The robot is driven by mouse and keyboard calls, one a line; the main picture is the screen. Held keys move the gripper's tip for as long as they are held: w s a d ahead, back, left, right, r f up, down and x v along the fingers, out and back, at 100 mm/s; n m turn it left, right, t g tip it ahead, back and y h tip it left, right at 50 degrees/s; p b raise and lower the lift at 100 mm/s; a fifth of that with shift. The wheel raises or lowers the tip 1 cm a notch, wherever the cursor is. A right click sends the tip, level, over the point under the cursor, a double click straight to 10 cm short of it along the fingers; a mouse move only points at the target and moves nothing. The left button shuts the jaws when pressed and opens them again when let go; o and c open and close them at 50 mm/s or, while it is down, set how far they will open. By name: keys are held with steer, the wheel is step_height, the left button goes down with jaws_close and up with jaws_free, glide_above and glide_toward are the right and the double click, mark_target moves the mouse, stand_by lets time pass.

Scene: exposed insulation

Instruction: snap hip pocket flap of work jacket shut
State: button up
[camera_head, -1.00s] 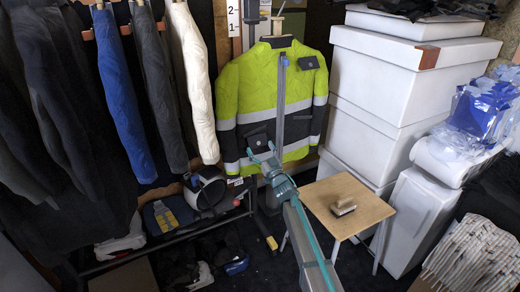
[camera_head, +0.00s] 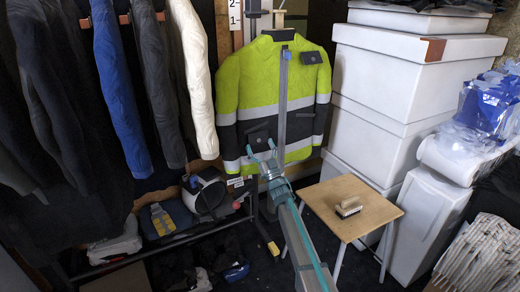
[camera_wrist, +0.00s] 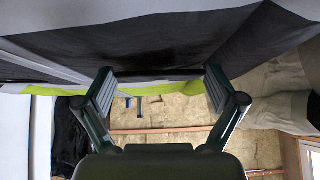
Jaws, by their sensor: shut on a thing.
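The work jacket (camera_head: 230,92), yellow-green and dark with pale bands, hangs upright on a stand in the head view. Its dark hip pocket flap (camera_head: 261,134) is on the lower left of the front, and a chest flap (camera_head: 311,57) is at upper right. My gripper (camera_head: 262,158) is at the jacket's lower front, just below the hip flap. In the wrist view, the fingers of my gripper (camera_wrist: 160,76) stand apart with a thin dark edge between them, apparently the hip flap's. Dark jacket cloth (camera_wrist: 150,40) fills the upper view. The snap is not discernible.
A small wooden table (camera_head: 365,215) with a brush (camera_head: 348,207) stands right of my arm. White boxes (camera_head: 395,75) are stacked behind it. Hanging garments (camera_head: 120,90) and a low rack with a helmet (camera_head: 208,192) are at left.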

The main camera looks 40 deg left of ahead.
steer(key=shift+s+d+r+p, duration=0.1)
steer(key=shift+r+p, duration=0.1)
steer(key=shift+p, duration=0.25)
steer(key=shift+f, duration=0.1)
steer(key=o, duration=0.8)
steer(key=v, duration=1.2)
